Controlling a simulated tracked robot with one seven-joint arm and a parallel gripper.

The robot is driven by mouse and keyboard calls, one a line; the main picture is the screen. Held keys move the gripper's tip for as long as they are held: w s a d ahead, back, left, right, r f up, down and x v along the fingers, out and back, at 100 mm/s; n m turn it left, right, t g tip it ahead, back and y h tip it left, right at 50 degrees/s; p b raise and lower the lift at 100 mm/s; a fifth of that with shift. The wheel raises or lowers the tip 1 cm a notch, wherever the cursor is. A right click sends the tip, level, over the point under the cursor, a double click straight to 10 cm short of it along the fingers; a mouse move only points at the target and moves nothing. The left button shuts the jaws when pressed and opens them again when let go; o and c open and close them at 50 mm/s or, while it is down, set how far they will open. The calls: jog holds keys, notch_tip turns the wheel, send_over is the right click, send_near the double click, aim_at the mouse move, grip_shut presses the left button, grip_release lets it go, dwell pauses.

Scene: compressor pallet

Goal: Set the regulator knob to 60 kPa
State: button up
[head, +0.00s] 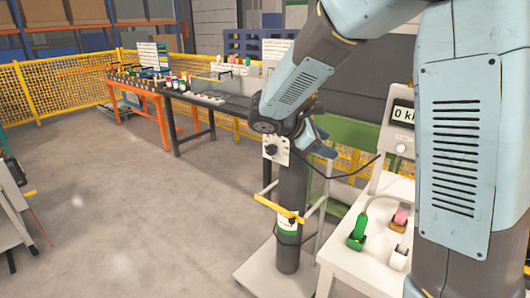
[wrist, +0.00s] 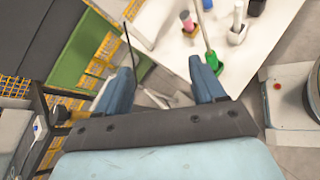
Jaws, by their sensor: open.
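In the head view, a white plate with a round black knob (head: 271,149) faces me at the top of a dark gas cylinder (head: 290,190). The marks around the knob are too small to read. A grey box with a display (head: 402,115) stands at the right and reads "0 k", the rest hidden behind my arm. My gripper (head: 315,140) is just right of the knob plate and seems apart from it. In the wrist view my gripper (wrist: 162,82) is open, its two blue fingers wide apart with nothing between them. The knob cannot be made out there.
A white table (head: 345,245) at the right holds a green-handled tool (head: 358,230) and a pink-topped item (head: 401,216). A black cable runs beside my gripper. A yellow strap (head: 280,208) crosses the cylinder.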

jog(key=w+a+f+n+t+h, duration=0.2)
jog(key=w+a+f+n+t, duration=0.3)
jog(key=a, duration=0.6)
jog(key=n+t+y, duration=0.2)
jog(key=n+t, duration=0.3)
jog(key=n, duration=0.3)
send_near(268, 150)
jog(key=x, duration=0.9)
jog(key=shift+w+d, duration=0.15)
jog(key=shift+d, duration=0.2)
jog(key=c, duration=1.1)
jog(key=shift+o, duration=0.4)
jog(key=shift+a, duration=0.35)
jog(key=shift+d, duration=0.15)
jog(key=shift+c, duration=0.2)
